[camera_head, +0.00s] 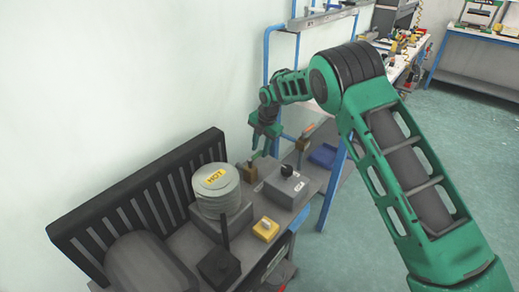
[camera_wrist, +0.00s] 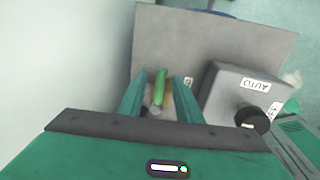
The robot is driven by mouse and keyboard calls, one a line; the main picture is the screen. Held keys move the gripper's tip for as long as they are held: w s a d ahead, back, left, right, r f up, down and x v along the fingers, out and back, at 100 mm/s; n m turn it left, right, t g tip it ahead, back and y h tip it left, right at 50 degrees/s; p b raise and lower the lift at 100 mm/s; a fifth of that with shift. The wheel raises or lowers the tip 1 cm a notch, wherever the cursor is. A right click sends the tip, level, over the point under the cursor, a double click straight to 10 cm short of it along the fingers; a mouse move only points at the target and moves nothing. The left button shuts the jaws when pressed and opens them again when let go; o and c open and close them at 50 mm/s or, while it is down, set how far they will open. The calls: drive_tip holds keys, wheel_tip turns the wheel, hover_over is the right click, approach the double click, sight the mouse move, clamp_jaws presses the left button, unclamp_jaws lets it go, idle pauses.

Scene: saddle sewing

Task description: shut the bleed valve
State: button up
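The bleed valve appears to be a small brass-coloured fitting with a green lever (camera_wrist: 161,86), seen in the wrist view on the grey bench top beside the grey control box. The lever points away from my gripper. My gripper (camera_wrist: 160,92) has its two green fingers apart, one on each side of the lever, with a small gap showing on both sides. In the head view my gripper (camera_head: 263,152) points down at the far end of the bench, over a small brown block (camera_head: 249,172). The fingertips partly hide the valve there, and contact cannot be told.
A grey control box (camera_head: 286,187) with a black knob stands close to the right of my gripper. A yellow block (camera_head: 266,229) and a black box (camera_head: 219,267) sit at the front. A blue frame post (camera_head: 333,185) rises at right.

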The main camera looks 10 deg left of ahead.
wheel_tip(320, 180, up, 10)
drive_tip(key=d, duration=0.1)
drive_tip(key=shift+s+d, duration=0.4)
drive_tip(key=shift+r, duration=0.15)
